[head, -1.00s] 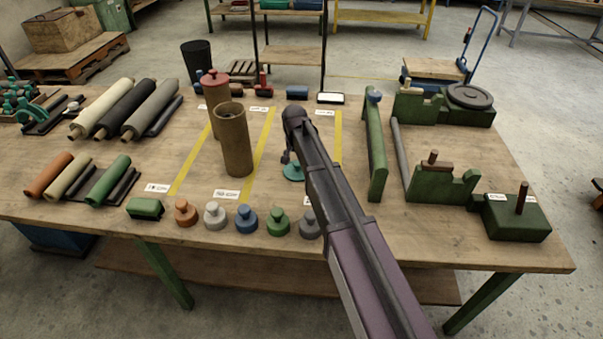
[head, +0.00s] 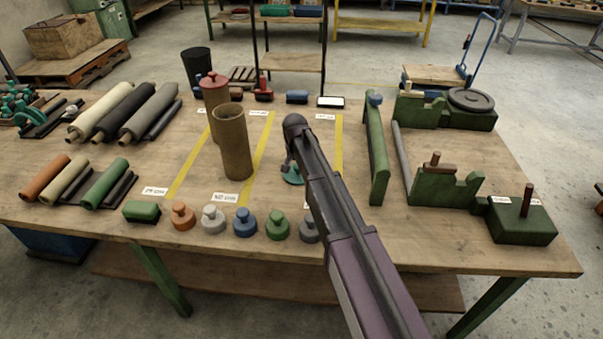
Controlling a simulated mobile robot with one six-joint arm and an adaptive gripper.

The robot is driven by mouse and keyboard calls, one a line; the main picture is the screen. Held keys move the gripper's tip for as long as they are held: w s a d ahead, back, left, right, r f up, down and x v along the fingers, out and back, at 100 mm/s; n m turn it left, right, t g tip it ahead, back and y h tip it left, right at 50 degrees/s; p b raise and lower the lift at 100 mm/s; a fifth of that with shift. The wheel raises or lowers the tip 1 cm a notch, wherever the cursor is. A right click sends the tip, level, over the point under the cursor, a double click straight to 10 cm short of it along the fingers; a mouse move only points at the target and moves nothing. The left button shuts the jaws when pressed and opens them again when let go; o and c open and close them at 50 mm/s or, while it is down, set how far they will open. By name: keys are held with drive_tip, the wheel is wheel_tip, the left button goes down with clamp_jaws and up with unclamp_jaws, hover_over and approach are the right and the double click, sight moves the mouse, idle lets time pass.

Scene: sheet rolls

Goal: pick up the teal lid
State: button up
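The teal lid (head: 291,178) lies on the wooden table right of the brown open tube, between two yellow tape lines. My arm covers its right side. My gripper (head: 287,166) is mostly hidden behind my own arm. Only a small dark part of it shows, at the upper edge of the lid. I cannot tell whether it touches the lid or whether its fingers are open.
The brown open tube (head: 232,142) stands upright left of the lid, with a red-lidded canister (head: 214,92) behind it. Knobbed lids in several colours, including a blue one (head: 245,223), line the front. A green upright stand (head: 377,150) is to the right.

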clamp_jaws()
drive_tip(key=shift+r, duration=0.25)
drive_tip(key=shift+r+p, duration=0.8)
drive_tip(key=shift+p, duration=0.25)
drive_tip(key=shift+s+d+r+p, duration=0.1)
drive_tip(key=shift+s+r+p, duration=0.5)
drive_tip(key=shift+r+p, duration=0.3)
drive_tip(key=s, duration=1)
drive_tip(key=s+r+p, duration=0.1)
drive_tip(key=s, duration=0.4)
drive_tip(key=shift+d, duration=0.15)
drive_tip(key=shift+w+r, duration=0.1)
drive_tip(key=shift+r, duration=0.1)
